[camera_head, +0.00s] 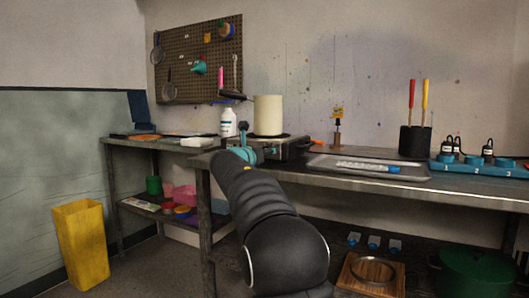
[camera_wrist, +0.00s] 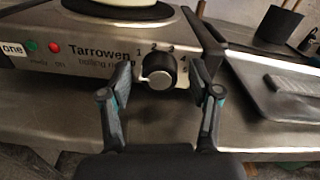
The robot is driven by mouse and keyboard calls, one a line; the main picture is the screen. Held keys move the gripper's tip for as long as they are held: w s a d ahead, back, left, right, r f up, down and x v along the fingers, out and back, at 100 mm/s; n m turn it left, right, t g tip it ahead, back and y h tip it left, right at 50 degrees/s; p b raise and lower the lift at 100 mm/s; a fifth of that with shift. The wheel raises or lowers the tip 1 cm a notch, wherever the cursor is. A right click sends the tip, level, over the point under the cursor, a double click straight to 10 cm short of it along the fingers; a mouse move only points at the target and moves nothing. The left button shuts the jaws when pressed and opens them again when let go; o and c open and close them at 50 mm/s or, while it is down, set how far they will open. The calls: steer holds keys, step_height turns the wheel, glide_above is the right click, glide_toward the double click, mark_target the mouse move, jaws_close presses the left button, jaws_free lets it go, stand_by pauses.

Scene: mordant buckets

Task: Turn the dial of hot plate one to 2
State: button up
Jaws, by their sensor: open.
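Hot plate one (camera_wrist: 80,55) fills the upper left of the wrist view; a white label on its steel front reads "one". Its dial (camera_wrist: 158,71) is a round black knob with a pale pointer mark on its left side. Printed numbers, 1 and 2 among them, arc above and to the right of it. My gripper (camera_wrist: 161,80) is open, with one finger left and one right of the dial and visible gaps on both sides.
A cream pot (camera_head: 268,115) stands on the hot plate. A grey tray (camera_head: 400,172) lies to its right. Beyond are a black holder (camera_head: 414,141) with red and yellow handles and a blue rack (camera_head: 480,168). A white bottle (camera_head: 228,122) stands to the left.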

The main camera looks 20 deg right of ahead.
steer(key=shift+a, duration=0.1)
steer(key=c, duration=1.1)
steer(key=shift+c, duration=0.2)
steer(key=m+b, duration=0.1)
steer(key=m, duration=0.3)
steer(key=shift+b, duration=0.35)
steer(key=m+b, duration=0.1)
steer(key=m, duration=0.2)
steer(key=shift+s+m+b, duration=0.1)
steer(key=shift+m+b, duration=0.2)
steer(key=shift+b, duration=0.05)
steer(key=m+b, duration=0.1)
steer(key=m, duration=0.1)
steer(key=m+b, duration=0.1)
steer(key=m, duration=0.1)
steer(key=m+b, duration=0.1)
steer(key=m, duration=0.1)
steer(key=shift+s+d, duration=0.1)
steer(key=shift+d, duration=0.15)
steer(key=shift+m, duration=0.4)
